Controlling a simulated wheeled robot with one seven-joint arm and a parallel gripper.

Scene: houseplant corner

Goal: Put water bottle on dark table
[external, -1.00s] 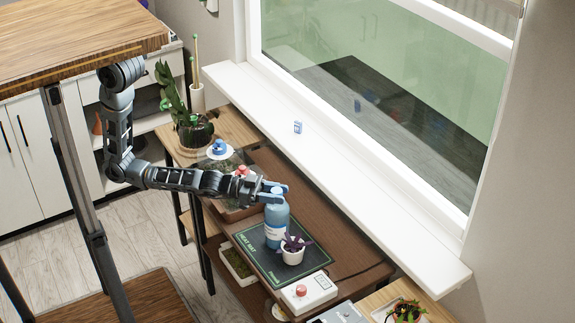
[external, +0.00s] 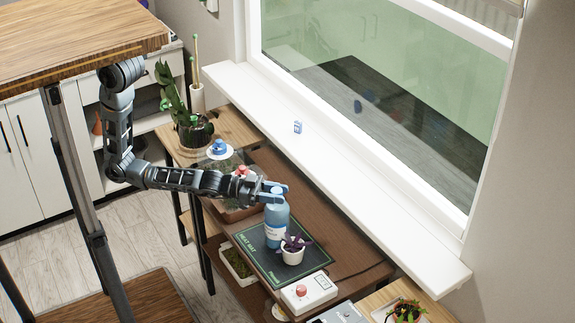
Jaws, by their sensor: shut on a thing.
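The blue water bottle (external: 277,227) stands upright at the back edge of the heat mat, just behind a small potted plant. My gripper (external: 274,192) is at the top of the bottle and shut on it, reaching in from the left. The dark table (external: 340,262) is the brown one under the window sill, and the mat lies on it. From this view I cannot tell whether the bottle's base touches the mat.
The dark heat mat (external: 262,262) carries a white pot with a purple plant (external: 293,250). A white control box with a red knob (external: 308,292) is in front. The table's right strip is bare.

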